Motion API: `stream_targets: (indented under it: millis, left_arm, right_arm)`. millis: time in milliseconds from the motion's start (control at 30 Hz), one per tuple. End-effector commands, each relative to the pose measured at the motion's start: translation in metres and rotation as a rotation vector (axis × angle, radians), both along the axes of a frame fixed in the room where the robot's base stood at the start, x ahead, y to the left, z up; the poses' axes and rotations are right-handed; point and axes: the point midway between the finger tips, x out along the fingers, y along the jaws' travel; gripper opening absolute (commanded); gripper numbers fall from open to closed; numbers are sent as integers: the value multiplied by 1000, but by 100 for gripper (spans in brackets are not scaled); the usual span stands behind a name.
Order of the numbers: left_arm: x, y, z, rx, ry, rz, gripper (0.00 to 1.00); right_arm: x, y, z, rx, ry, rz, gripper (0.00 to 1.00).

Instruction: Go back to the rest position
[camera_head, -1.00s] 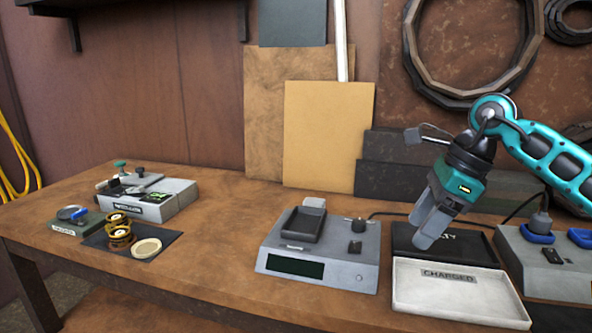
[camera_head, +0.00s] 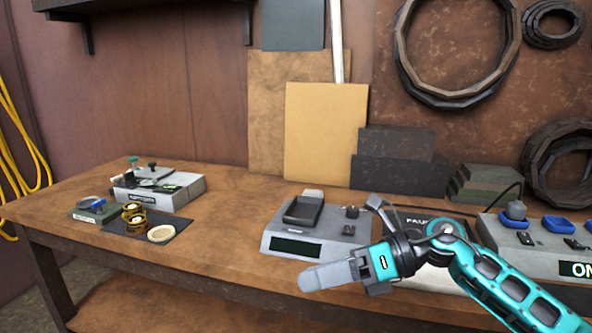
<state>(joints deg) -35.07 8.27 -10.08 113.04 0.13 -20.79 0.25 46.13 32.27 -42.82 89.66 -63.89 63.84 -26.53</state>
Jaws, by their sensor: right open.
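My right gripper (camera_head: 318,278) is in front of the bench's front edge, pointing left, with nothing visible in it. My right arm comes in from the lower right and covers most of the white tray (camera_head: 440,283) and part of the dark tray (camera_head: 425,219). My left gripper is not in view.
The wooden bench (camera_head: 235,238) carries a grey device with a dark display (camera_head: 298,246) just behind my gripper. A grey box (camera_head: 160,192) and gold rings (camera_head: 134,217) on a dark mat stand at the left. A grey unit with blue parts (camera_head: 557,226) stands at the right.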

Motion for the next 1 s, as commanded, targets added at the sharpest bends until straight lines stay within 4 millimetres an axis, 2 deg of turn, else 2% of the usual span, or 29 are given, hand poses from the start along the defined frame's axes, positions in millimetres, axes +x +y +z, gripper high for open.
stream_targets:
  millis: [33, 167, 333, 433, 567, 667, 800, 900, 1000]
  left_arm:
    - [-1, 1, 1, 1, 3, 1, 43]
    - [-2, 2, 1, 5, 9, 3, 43]
    - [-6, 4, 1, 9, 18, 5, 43]
    - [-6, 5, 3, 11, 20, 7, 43]
    - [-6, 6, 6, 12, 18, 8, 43]
    - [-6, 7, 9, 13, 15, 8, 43]
    - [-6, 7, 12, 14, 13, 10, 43]
    - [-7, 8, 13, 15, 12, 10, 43]
    - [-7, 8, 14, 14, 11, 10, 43]
  right_arm:
    - [-7, 12, -1, 115, 97, -41, 63]
    - [-12, 23, 2, 387, 351, -179, 63]
    - [-6, 8, -11, 707, 729, -404, 63]
    - [-3, -12, -35, 874, 964, -558, 63]
    - [-8, -46, -82, 1072, 1280, -778, 63]
    - [-25, -73, -129, 1206, 1526, -965, 63]
    - [-69, -108, -199, 1364, 1852, -1233, 63]
    - [-108, -125, -238, 1444, 2035, -1403, 63]
    - [-140, -135, -264, 1495, 2163, -1529, 63]
